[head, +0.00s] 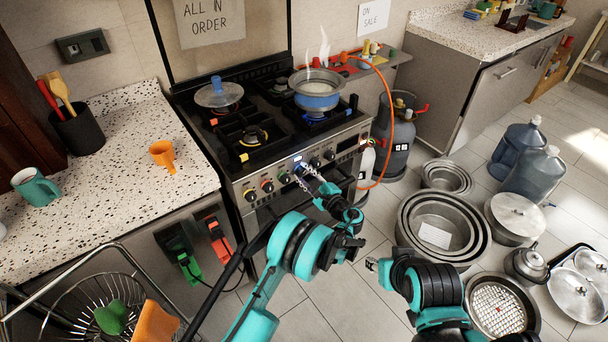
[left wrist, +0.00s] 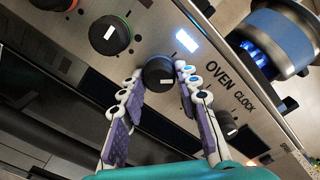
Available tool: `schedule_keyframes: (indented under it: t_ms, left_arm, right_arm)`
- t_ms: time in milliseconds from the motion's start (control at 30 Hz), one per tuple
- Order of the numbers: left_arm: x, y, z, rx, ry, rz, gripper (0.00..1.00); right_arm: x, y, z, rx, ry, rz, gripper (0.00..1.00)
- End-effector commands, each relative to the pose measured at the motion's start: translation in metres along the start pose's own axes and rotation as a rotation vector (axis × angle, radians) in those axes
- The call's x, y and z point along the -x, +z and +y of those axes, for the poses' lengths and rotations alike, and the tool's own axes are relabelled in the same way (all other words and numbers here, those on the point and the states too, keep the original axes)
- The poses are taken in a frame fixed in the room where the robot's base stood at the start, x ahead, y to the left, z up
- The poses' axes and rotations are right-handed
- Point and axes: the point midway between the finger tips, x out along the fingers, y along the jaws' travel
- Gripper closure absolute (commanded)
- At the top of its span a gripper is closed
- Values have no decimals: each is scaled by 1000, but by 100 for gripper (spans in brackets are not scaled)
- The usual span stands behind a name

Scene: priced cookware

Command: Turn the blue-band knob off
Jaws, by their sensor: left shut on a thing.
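The stove's front panel (head: 265,190) carries a row of black knobs. In the left wrist view a black knob (left wrist: 158,72) with a white pointer mark sits under the lit display (left wrist: 187,40). My left gripper (head: 306,177) is at this knob in the head view. In the left wrist view its two fingers (left wrist: 157,80) are closed on the knob's sides.
Another knob (left wrist: 227,122) is close to the right finger. Nested steel pots (head: 443,225) stand on the floor at right. A counter (head: 100,195) is at left.

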Motion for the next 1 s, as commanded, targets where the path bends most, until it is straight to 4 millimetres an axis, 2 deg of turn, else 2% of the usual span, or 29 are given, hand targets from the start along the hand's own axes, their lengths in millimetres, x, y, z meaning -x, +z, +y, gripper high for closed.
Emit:
schedule_keyframes:
  t_ms: [600,1000]
  left_arm:
    - [0,0,-1,567,1,0,97]
    - [0,0,-1,791,2,0,97]
  right_arm:
    - [0,0,0,0,0,0,60]
    - [0,0,0,0,0,0,60]
